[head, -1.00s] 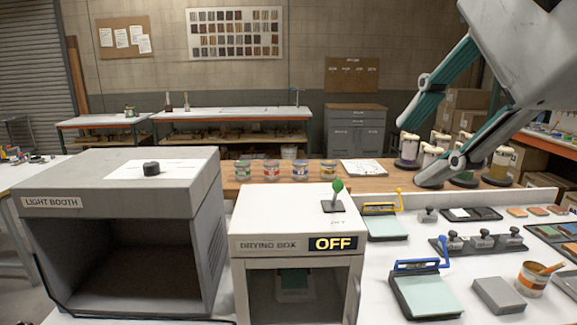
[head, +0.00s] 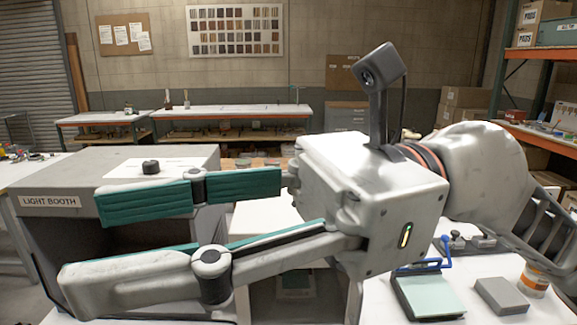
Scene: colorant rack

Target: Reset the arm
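My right gripper (head: 88,243) is large and close to the camera, with its arm coming in from the right. Its two teal-padded fingers point left and are spread wide apart, with nothing between them. The fingers pass in front of the grey light booth (head: 60,178) and the white drying box (head: 262,215). The drying box's sign and green-knobbed lever are hidden behind the gripper. My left gripper is not in view.
On the bench at the lower right are a blue-handled tray (head: 430,296), a grey block (head: 501,296) and a partly covered can (head: 533,281). Shelving with boxes (head: 541,12) stands at the right. Workbenches (head: 232,113) line the back.

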